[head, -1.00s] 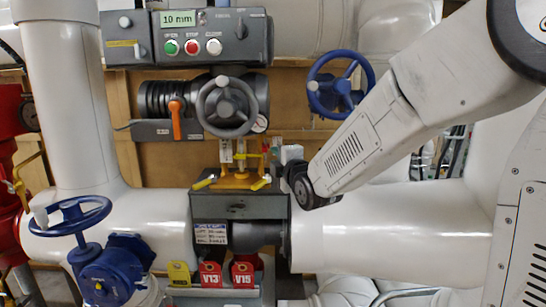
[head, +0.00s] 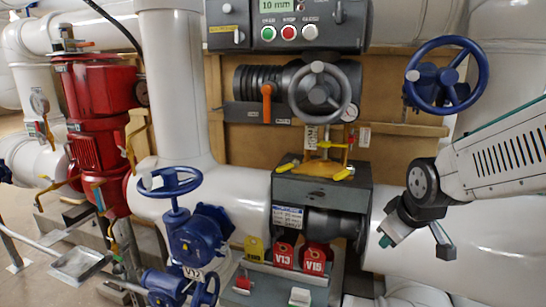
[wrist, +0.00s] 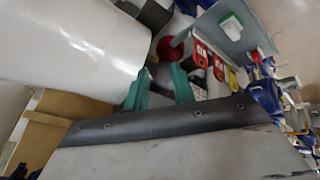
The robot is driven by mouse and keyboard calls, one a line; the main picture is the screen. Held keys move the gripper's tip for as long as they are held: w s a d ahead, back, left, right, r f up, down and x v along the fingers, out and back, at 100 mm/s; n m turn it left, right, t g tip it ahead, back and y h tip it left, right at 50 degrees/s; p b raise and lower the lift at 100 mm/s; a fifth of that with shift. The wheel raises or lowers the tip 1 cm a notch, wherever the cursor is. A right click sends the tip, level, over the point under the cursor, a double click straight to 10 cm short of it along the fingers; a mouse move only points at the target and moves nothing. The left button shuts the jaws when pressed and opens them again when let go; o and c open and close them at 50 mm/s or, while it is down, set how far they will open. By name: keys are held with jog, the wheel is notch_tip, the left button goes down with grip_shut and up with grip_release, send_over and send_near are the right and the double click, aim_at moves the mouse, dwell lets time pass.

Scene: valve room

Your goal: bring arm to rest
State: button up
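My arm reaches in from the right in the head view, and my gripper (head: 390,236) hangs at its end in front of the white horizontal pipe. I see nothing held in the gap. The gripper is right of the grey box (head: 315,190) and appears clear of it, though the depth is hard to judge.
A blue handwheel (head: 446,75) is above my arm, and a grey handwheel (head: 318,92) is left of it. Red V13 (head: 284,256) and V15 (head: 316,259) tags and a yellow tag (head: 254,248) hang below the box. A blue valve (head: 196,238) and red pump (head: 98,145) stand left.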

jog(key=s+r+m+g, duration=0.2)
jog(key=s+m, duration=0.1)
jog(key=s, duration=0.8)
jog(key=s+r+m+g, duration=0.2)
jog(key=s+r+m, duration=0.1)
jog(key=s, duration=0.9)
jog(key=shift+d, duration=0.25)
jog(key=shift+s, duration=0.1)
dwell(2.0)
